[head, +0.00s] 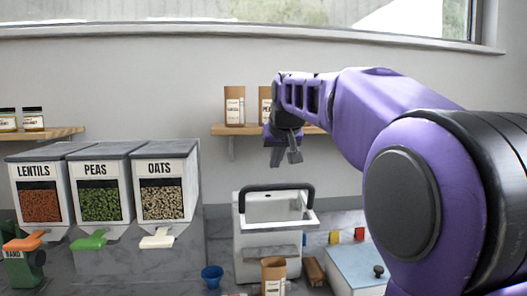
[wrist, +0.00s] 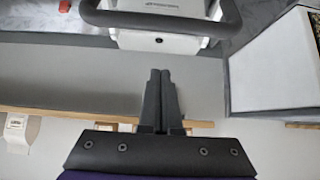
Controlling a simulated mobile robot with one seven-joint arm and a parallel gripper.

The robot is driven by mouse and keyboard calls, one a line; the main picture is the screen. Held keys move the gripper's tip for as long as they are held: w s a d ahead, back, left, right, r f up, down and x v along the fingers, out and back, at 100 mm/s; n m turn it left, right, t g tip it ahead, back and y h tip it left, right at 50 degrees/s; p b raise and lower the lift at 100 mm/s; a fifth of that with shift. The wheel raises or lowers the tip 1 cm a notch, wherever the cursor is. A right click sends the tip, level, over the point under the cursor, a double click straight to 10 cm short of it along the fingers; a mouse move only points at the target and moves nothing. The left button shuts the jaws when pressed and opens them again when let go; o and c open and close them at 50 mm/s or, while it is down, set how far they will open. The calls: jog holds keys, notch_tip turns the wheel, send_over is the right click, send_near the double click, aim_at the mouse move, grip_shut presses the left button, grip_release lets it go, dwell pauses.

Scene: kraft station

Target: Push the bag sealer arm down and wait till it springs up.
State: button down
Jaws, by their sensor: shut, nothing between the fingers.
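The bag sealer (head: 262,243) is a white box-shaped machine on the counter, at the middle of the head view. Its arm has a black bar handle (head: 277,187) at the top and appears raised. The handle also shows at the top of the wrist view (wrist: 150,21), with part of the white sealer body (wrist: 158,42) beside it. My gripper (head: 286,161) hangs above the sealer, apart from the handle. Its two fingers (wrist: 160,72) are together and hold nothing.
Dispensers of lentils (head: 40,172), peas (head: 100,170) and oats (head: 165,168) stand to the left. A shelf with brown bags (head: 235,106) is on the wall behind my gripper. A brown bag (head: 273,278) stands before the sealer; a blue cup (head: 212,275) is at its left.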

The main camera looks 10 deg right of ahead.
jog(key=shift+s+f+b, duration=0.15)
jog(key=shift+s+f, duration=0.15)
jog(key=shift+f, duration=0.3)
jog(key=shift+s+f+b, duration=0.15)
jog(key=shift+s+f, duration=0.1)
jog(key=shift+f, duration=0.35)
jog(key=shift+s+f+b, duration=0.15)
jog(key=shift+s+f, duration=0.15)
jog(key=shift+f, duration=0.3)
jog(key=shift+f, duration=0.15)
